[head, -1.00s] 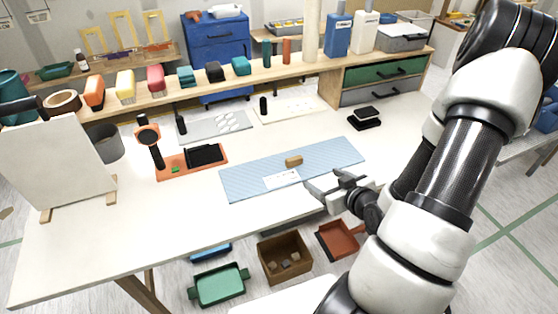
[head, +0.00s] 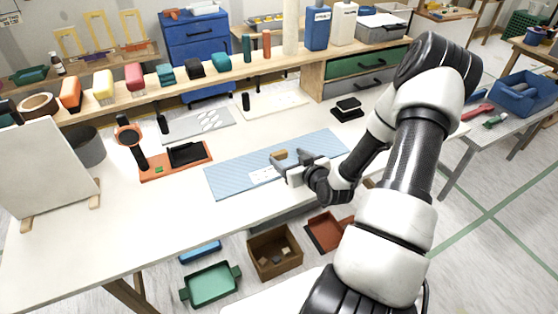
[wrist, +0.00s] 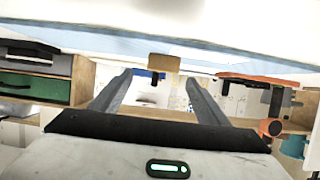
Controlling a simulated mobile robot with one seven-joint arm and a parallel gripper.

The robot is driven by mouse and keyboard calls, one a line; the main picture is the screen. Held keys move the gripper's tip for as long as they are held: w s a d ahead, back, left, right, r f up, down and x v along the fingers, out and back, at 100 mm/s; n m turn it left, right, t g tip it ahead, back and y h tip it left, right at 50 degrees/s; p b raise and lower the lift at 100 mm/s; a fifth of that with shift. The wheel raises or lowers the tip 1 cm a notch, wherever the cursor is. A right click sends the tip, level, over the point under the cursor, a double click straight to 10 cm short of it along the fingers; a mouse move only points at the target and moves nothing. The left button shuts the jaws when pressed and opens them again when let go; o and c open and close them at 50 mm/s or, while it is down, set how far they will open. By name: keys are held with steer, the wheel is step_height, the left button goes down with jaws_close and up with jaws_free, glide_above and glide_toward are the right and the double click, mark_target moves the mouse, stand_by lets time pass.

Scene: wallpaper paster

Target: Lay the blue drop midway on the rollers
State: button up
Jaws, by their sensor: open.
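The blue drop (head: 229,180) is a long pale blue striped sheet lying flat on the white table. A small wooden block (head: 279,154) and a white label (head: 264,174) are on it. My gripper (head: 291,161) is open over the sheet's middle, with its fingers by the block. In the wrist view, the block (wrist: 164,62) shows ahead of and between the open fingertips (wrist: 158,78), and nothing is held. The blue sheet (wrist: 85,39) crosses the top of that view. I cannot make out the rollers for sure.
An orange base (head: 150,172) with a black pad stands left of the sheet. A white board (head: 45,165) stands at the far left. A grey panel (head: 190,128) and a black stacked item (head: 347,105) lie behind the sheet. The table's front left is clear.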

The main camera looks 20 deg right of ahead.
mark_target(279, 152)
steer(key=x, duration=0.4)
steer(key=shift+w+a+f, duration=0.25)
steer(key=shift+w+a, duration=0.05)
steer(key=c, duration=1.3)
steer(key=shift+c, duration=0.3)
steer(key=shift+r, duration=0.15)
